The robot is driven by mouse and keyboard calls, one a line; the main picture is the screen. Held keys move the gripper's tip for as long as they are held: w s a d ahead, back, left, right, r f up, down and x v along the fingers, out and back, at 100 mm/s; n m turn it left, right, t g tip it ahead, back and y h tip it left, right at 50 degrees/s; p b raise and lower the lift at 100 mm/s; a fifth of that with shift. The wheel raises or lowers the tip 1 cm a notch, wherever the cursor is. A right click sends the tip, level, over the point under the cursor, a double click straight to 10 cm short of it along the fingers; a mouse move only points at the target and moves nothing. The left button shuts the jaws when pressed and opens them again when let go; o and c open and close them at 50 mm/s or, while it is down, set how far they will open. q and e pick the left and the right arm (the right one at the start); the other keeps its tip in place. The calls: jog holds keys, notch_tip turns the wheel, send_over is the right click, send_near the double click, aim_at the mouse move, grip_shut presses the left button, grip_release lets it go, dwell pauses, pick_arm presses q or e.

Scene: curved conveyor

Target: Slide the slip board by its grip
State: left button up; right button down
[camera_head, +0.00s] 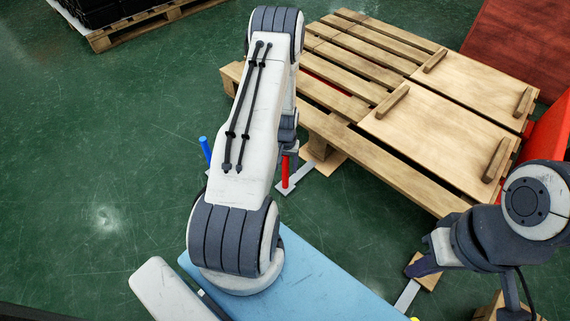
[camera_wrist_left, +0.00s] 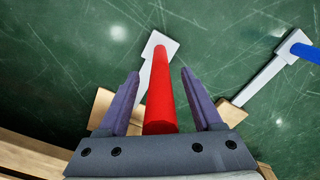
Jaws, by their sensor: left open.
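Two light wooden boards with bar grips lie on the slatted pallet (camera_head: 360,150) in the head view, a nearer board (camera_head: 425,140) and a farther one (camera_head: 475,85). I cannot tell which is the slip board. A red grip (camera_head: 285,170) stands on a grey metal strip (camera_head: 291,186) beside the pallet. In the left wrist view, my left gripper (camera_wrist_left: 160,74) is open, with one finger on each side of the red grip (camera_wrist_left: 160,100). I cannot tell if they touch it. My right gripper (camera_head: 423,266) is at the lower right, its fingers partly hidden.
A blue grip (camera_head: 205,148) stands left of my left arm and shows in the left wrist view (camera_wrist_left: 306,54). A light-blue surface (camera_head: 310,280) lies in front. A dark-loaded pallet (camera_head: 130,25) stands at the back left.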

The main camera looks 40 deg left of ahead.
pick_arm(q)
grip_shut()
dwell(1.4)
